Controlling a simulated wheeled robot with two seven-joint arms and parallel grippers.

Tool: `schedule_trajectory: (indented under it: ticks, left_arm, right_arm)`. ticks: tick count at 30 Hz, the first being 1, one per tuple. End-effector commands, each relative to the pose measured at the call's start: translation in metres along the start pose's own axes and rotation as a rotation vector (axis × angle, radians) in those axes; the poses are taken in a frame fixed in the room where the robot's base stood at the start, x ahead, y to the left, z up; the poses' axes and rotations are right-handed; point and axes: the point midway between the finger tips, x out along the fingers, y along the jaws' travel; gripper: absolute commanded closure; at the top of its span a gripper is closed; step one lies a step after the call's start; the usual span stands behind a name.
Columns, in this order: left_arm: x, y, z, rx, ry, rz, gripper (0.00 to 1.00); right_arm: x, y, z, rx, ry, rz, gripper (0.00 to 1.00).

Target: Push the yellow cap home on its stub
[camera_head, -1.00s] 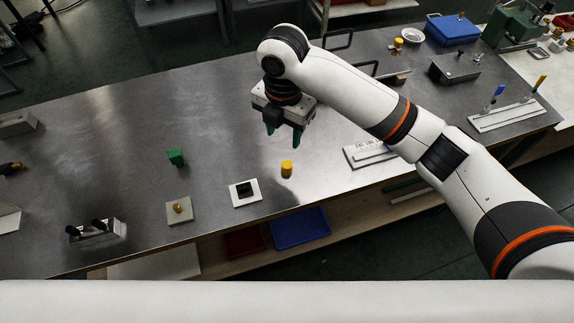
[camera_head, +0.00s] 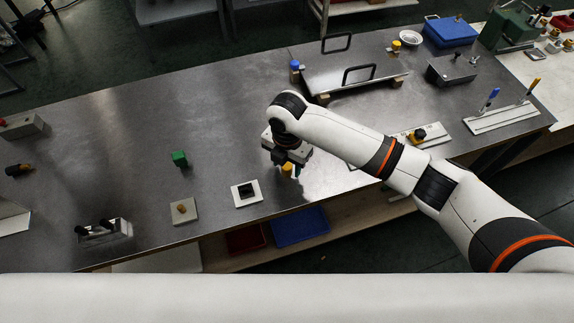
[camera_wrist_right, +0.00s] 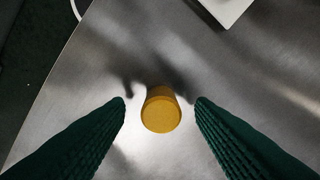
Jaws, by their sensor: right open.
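The yellow cap (camera_head: 287,172) stands upright on the steel bench, partly hidden behind my right gripper in the head view. In the right wrist view the cap (camera_wrist_right: 161,110) lies between the two green fingertips, with a gap on each side. My right gripper (camera_wrist_right: 160,103) is open and empty, low over the cap; it also shows in the head view (camera_head: 288,169). A brass-coloured stub (camera_head: 182,208) stands on a small beige square plate (camera_head: 190,219) to the left, bare on top. My left gripper is not in view.
A white plate with a black square socket (camera_head: 236,198) lies between the cap and the stub plate. A metal block with black knobs (camera_head: 104,230) is farther left. The bench's front edge is close to the cap.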

Motion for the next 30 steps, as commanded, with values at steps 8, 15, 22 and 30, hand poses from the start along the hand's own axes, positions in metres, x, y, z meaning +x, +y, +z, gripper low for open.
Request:
schedule_trajectory:
  ticks: [8, 15, 22, 30]
  left_arm:
    - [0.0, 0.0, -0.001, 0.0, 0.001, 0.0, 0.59]
    - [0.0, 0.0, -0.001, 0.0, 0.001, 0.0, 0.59]
    - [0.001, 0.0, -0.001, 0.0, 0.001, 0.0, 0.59]
    - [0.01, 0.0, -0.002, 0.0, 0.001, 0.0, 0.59]
  right_arm:
    - [0.0, 0.0, 0.0, 0.0, 0.0, -0.001, 0.63]
    - [0.0, 0.0, 0.0, 0.0, 0.0, -0.001, 0.98]
    - [-0.002, 0.0, 0.0, 0.0, 0.001, -0.001, 0.98]
    - [-0.042, -0.001, -0.001, -0.001, 0.003, -0.005, 0.98]
